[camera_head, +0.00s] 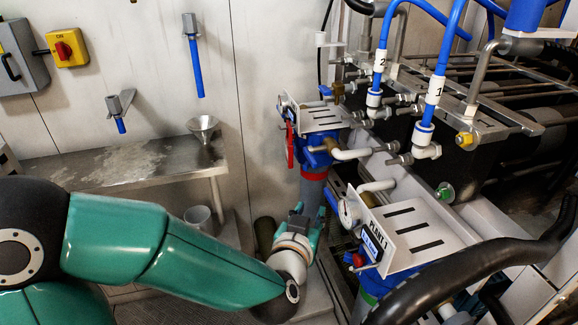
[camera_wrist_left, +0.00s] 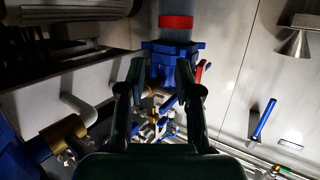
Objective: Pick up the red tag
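The red tag (camera_head: 290,145) hangs at the left side of the rear filter unit, below its gauge, in the head view. In the left wrist view, a red piece that looks like the tag (camera_wrist_left: 199,73) shows just beyond the right-hand finger, partly hidden by it. My left gripper (camera_head: 298,214) is below the tag in the head view, near the filter housing. In the left wrist view its two fingers (camera_wrist_left: 160,75) are spread, with nothing held between them. My right gripper is not in view.
The rear filter housing (camera_head: 312,190) has a red band. The front PLANT 1 panel (camera_head: 408,232) stands to the right of my left gripper. A steel bench (camera_head: 120,168) with a funnel (camera_head: 203,126) is at the left. Pipes and blue hoses crowd the right.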

